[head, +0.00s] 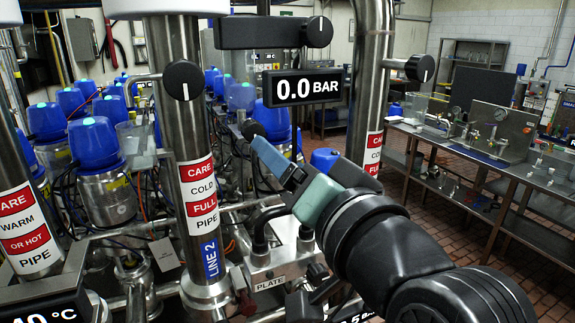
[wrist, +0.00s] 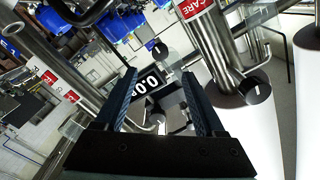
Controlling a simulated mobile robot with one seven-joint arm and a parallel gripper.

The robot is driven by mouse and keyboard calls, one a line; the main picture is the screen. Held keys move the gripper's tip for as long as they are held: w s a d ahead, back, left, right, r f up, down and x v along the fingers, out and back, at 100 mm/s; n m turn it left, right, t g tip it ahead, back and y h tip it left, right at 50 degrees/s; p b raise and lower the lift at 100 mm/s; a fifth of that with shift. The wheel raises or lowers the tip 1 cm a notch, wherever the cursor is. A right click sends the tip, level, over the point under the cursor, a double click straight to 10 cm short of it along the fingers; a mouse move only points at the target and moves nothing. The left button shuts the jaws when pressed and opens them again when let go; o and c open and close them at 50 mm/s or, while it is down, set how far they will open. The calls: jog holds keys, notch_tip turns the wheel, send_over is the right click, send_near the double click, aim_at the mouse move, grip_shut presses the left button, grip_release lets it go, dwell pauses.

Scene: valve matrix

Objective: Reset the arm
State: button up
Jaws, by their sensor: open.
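My arm reaches in from the lower right of the head view. My gripper (head: 262,145), with blue fingers on a grey-green body, points up and left, just below the 0.0 BAR display (head: 318,88). In the wrist view the two dark blue fingers of my gripper (wrist: 160,85) stand apart, with nothing held between them. The 0.0 BAR display (wrist: 148,88) shows tilted beyond the gap. A round black knob (head: 252,129) appears close to the fingertips in the head view; I cannot tell whether they touch it.
Steel pipes with red and white labels stand left (head: 198,190) and right (head: 372,80) of the display. Black knobs sit on the left pipe (head: 183,80), above the display (head: 319,32) and at right (head: 420,68). Blue-capped valves (head: 95,140) crowd the left. A steel bench (head: 500,160) stands right, beyond open brick floor.

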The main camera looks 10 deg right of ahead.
jog(key=s+a+r+n+t+h+b, duration=0.1)
jog(key=s+a+r+n+t+h, duration=0.1)
jog(key=s+r+t, duration=0.3)
jog(key=s+a+r+n+t+h+b, duration=0.1)
jog(key=s+r+t, duration=0.4)
jog(key=r, duration=0.5)
jog(key=s+a+n+h, duration=0.1)
jog(key=h, duration=0.1)
jog(key=shift+s+h, duration=0.3)
jog(key=shift+s, duration=0.05)
